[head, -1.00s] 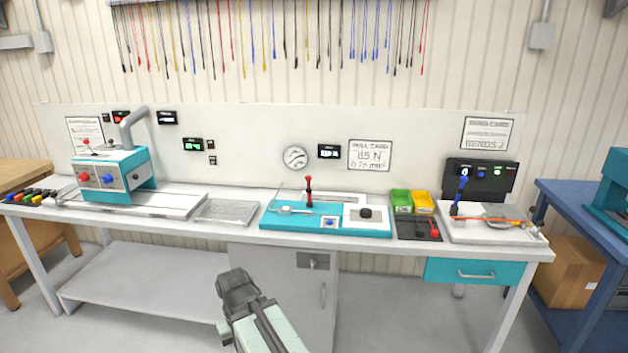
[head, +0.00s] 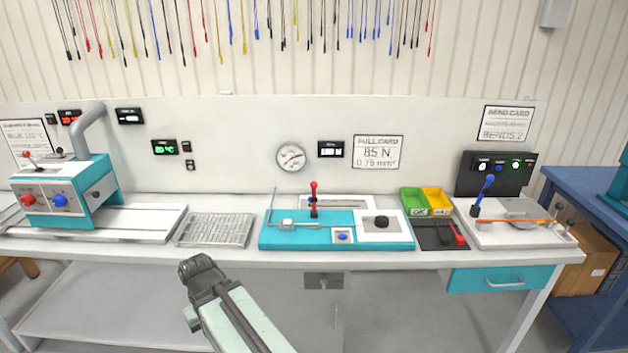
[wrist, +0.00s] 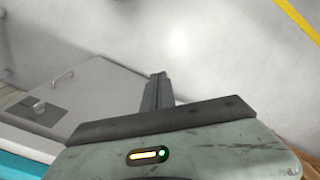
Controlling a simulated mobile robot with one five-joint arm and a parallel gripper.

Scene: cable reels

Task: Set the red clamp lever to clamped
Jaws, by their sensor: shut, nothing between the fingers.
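The red clamp lever (head: 314,194) stands upright at the back of the teal and white pull-test fixture (head: 285,240) in the middle of the bench. A second red-tipped lever (head: 29,158) is on the teal machine at the left. My gripper (head: 196,265) is in front of the bench, below and left of the fixture, clear of everything. In the wrist view its fingers (wrist: 157,90) are shut together with nothing between them. The red lever is not in the wrist view.
On the bench (head: 225,258) a wire tray (head: 215,230) lies left of the fixture. Green and yellow bins (head: 413,201) and a bending station with a blue lever (head: 486,190) stand to the right. A round gauge (head: 291,157) is on the back panel. A blue table (head: 590,210) is at far right.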

